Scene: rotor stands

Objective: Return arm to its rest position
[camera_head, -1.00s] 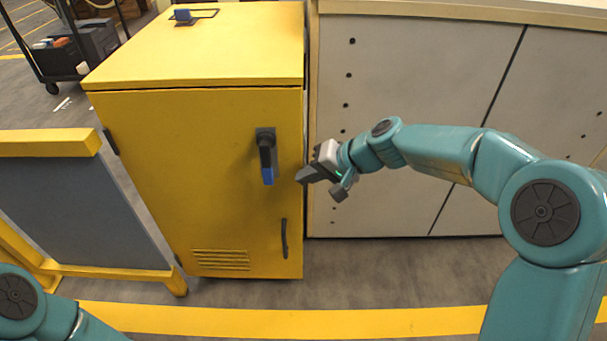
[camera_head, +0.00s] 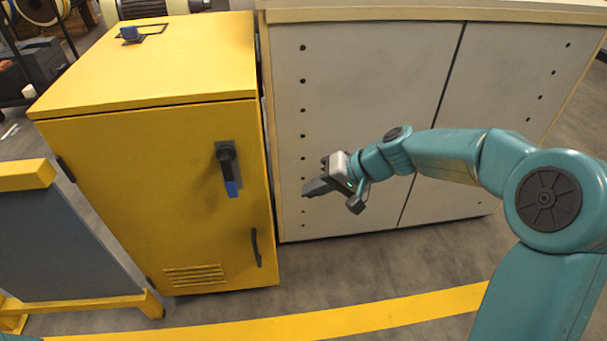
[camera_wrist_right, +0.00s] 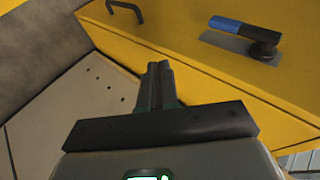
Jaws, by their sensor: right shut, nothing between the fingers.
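My right arm (camera_head: 450,155) reaches in from the right in the head view, bent at the elbow. Its gripper (camera_head: 308,191) is shut and empty, in front of the pale panelled cabinet and to the right of the yellow cabinet. In the right wrist view the closed fingers (camera_wrist_right: 159,80) point toward the seam between the two cabinets, touching nothing that I can see. The yellow cabinet (camera_head: 130,190) has a black rotary handle with a blue tip (camera_head: 230,170), pointing down. That handle also shows in the wrist view (camera_wrist_right: 243,30). My left gripper is out of view.
The pale cabinet (camera_head: 360,90) stands right of the yellow one. A grey panel with a yellow frame (camera_head: 60,240) stands at the left. A yellow floor stripe (camera_head: 340,318) crosses the front. Grey floor lies open between the stripe and the cabinets.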

